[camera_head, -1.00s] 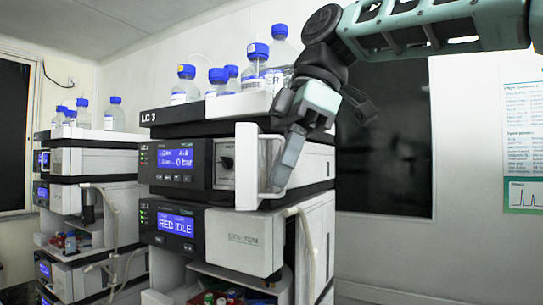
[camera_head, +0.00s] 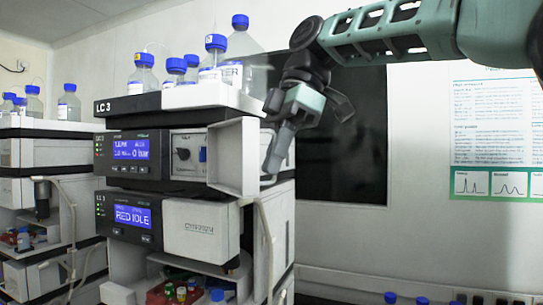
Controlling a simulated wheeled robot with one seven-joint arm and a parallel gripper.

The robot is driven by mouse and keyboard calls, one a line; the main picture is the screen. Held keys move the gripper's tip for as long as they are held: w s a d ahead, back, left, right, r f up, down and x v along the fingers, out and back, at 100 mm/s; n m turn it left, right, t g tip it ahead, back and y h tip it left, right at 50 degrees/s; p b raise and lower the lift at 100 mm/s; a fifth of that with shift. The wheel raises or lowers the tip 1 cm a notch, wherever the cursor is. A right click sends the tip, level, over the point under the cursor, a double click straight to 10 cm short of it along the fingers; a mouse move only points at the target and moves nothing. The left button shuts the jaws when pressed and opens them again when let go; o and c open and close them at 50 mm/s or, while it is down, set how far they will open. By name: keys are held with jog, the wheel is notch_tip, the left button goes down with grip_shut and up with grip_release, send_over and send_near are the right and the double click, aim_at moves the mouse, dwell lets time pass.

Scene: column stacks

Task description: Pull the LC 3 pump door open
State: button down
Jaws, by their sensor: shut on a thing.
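The LC 3 stack (camera_head: 128,106) stands left of centre, with its label on the black top band. Its upper pump module has a blue display (camera_head: 131,149). The white pump door (camera_head: 233,157) stands swung out from this module, baring a front with a dark knob (camera_head: 183,154). My gripper (camera_head: 270,168) reaches down from the upper right and is shut on the door's right edge; the exact contact is partly hidden by the finger.
Solvent bottles with blue caps (camera_head: 240,45) stand on the white top tray, close to my arm. Tubing (camera_head: 266,240) hangs at the stack's right front. Another stack (camera_head: 40,165) is at left. Several blue-capped items (camera_head: 390,297) show at the bottom right.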

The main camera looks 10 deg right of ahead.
jog(key=c, duration=1.6)
grip_release()
jog(key=shift+p+v, duration=4.05)
jog(key=shift+v, duration=4.65)
jog(key=shift+w+f, duration=0.1)
jog(key=shift+w, duration=0.05)
